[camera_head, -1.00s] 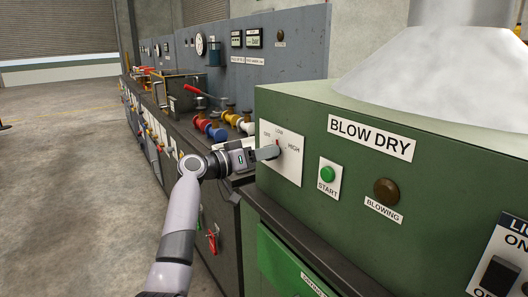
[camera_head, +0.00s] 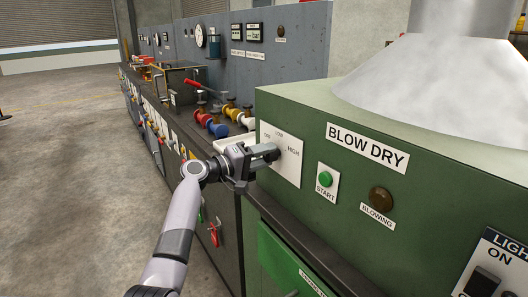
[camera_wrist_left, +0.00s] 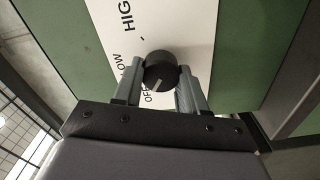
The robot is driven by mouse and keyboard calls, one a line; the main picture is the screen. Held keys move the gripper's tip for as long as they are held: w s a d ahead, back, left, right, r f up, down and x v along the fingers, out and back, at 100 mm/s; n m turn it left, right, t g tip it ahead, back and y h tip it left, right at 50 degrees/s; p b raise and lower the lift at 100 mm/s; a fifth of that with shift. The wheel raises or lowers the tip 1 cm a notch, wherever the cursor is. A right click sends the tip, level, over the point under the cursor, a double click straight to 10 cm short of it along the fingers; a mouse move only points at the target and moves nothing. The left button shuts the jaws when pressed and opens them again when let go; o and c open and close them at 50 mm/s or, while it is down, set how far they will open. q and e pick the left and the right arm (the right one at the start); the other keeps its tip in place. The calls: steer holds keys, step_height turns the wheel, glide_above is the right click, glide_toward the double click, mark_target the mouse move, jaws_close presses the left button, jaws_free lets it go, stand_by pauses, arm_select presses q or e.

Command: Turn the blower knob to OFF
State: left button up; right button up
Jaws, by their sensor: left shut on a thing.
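The blower knob (camera_wrist_left: 160,66) is a round black knob on a white plate marked OFF, LOW and HIGH. In the wrist view my left gripper (camera_wrist_left: 160,84) has one finger on each side of it and is shut on it. A pale line on the knob's face lies on the side toward the OFF mark (camera_wrist_left: 148,99). My right gripper is in neither view.
The plate is on a green BLOW DRY cabinet (camera_head: 340,205). A green START button (camera_head: 325,179) and a brown BLOWING lamp (camera_head: 381,199) are to its right. Valves with coloured handles (camera_head: 215,128) stand behind the gripper. Open floor (camera_head: 70,190) lies left.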

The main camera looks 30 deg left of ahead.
arm_select(q)
steer(key=shift+n, duration=0.5)
steer(key=o, duration=1.1)
steer(key=shift+c, duration=0.2)
steer(key=v, duration=0.7)
steer(key=shift+b, duration=0.35)
steer(key=shift+f, duration=0.1)
